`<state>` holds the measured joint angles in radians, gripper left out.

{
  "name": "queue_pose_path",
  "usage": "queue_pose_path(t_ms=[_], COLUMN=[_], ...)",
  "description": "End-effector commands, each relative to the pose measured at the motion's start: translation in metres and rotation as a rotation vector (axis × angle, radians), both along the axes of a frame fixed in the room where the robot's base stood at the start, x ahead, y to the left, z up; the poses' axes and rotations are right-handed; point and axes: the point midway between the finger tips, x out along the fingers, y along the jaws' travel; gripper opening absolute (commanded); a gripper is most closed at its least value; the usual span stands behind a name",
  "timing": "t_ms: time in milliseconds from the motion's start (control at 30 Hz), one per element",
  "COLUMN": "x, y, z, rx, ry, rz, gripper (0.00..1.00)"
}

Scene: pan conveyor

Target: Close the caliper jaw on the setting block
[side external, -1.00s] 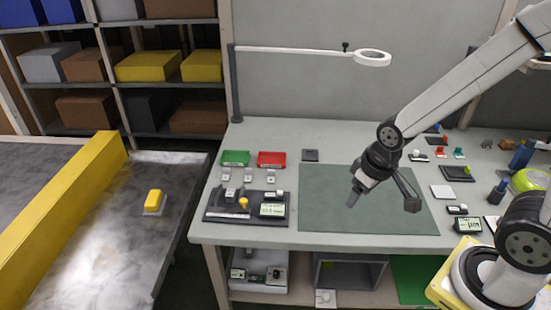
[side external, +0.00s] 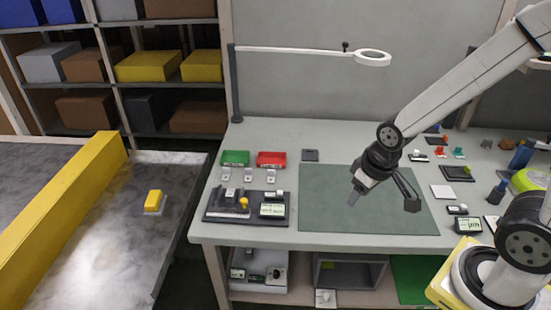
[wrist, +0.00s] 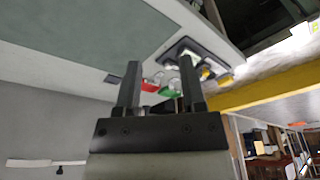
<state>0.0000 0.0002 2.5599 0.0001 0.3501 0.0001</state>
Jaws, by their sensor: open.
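The caliper fixture has a dark base plate (side external: 213,216) at the left front of the bench, with a yellow knob (side external: 244,203) and a green-lit readout (side external: 272,210). Small grey pieces stand along the plate behind the knob; which is the caliper jaw and which the setting block is too small to tell. My gripper (side external: 382,201) is open and empty above the green mat, to the right of the fixture and apart from it. In the wrist view, the two fingers of my gripper (wrist: 160,66) stand apart, and the fixture shows beyond the right finger.
Green (side external: 235,158) and red (side external: 271,159) trays lie behind the fixture. A magnifier lamp (side external: 372,58) overhangs the back. The green mat (side external: 330,205) is mostly bare. Small tools crowd the bench's right side. A conveyor with a yellow rail (side external: 70,210) stands left, across a gap.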

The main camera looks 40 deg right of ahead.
Motion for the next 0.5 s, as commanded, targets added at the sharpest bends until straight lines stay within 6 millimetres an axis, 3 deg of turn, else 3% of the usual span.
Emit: queue_pose_path(t_ms=[33,133,333,500], x=[0.001,0.004,0.023,0.053], y=[0.0,0.0,-0.002,-0.003], z=[0.0,0.0,-0.003,-0.008], rx=[0.002,0.011,0.075,0.178], ry=[0.001,0.006,0.046,0.11], rz=[-0.004,-0.03,-0.194,-0.45], gripper=[0.33,0.01,0.0,0.0])
